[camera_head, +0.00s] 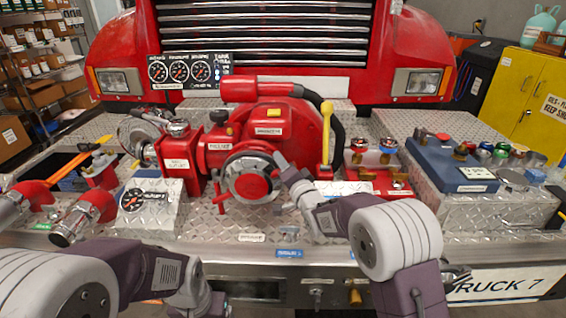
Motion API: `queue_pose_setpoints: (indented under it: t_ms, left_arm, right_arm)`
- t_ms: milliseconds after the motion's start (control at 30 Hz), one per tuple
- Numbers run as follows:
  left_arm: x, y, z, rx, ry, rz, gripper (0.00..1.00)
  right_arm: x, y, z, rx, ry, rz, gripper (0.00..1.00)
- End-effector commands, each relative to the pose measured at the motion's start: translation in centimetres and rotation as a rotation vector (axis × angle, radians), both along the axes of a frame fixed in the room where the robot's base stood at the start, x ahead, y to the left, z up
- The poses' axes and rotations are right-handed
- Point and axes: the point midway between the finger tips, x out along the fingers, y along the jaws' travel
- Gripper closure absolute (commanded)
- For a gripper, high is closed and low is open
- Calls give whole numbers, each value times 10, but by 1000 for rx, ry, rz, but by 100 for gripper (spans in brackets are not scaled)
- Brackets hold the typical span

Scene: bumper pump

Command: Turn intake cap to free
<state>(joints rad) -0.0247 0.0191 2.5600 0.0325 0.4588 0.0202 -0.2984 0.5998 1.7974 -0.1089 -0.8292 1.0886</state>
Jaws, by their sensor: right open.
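The intake cap (250,183) is a round red cap with a metal rim and lugs on the front of the red pump (268,128). My right gripper (279,172) is open at the right edge of the cap, with a grey finger close beside its rim. I cannot tell whether it touches the cap. The gripper partly covers the cap's right side. My left arm shows at the lower left, but its gripper is out of the picture.
A gauge box (150,204) stands left of the cap on the metal deck. A yellow-handled lever (326,135) rises at the right of the pump. A blue case (449,164) lies further right. The bumper's front edge runs below.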

Motion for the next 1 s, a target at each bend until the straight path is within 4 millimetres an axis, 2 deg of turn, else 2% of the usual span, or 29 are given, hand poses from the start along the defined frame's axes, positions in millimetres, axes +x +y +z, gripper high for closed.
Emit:
queue_pose_setpoints:
  t_ms: [300, 333, 467, 500, 1000]
  left_arm:
    - [0, 0, 0, 0, 0, 0, 20]
    - [0, 0, 0, 0, 0, 0, 20]
    - [0, 0, 0, 0, 0, 0, 20]
    - [0, 0, 0, 0, 0, 0, 20]
    - [0, 0, 0, 0, 0, 0, 20]
  right_arm:
    - [6, 2, 0, 0, 0, 0, 59]
    - [6, 2, 0, 0, 0, 0, 61]
    - [6, 2, 0, 0, 0, 0, 98]
    - [6, 2, 0, 0, 0, 0, 100]
    - [6, 2, 0, 0, 0, 0, 100]
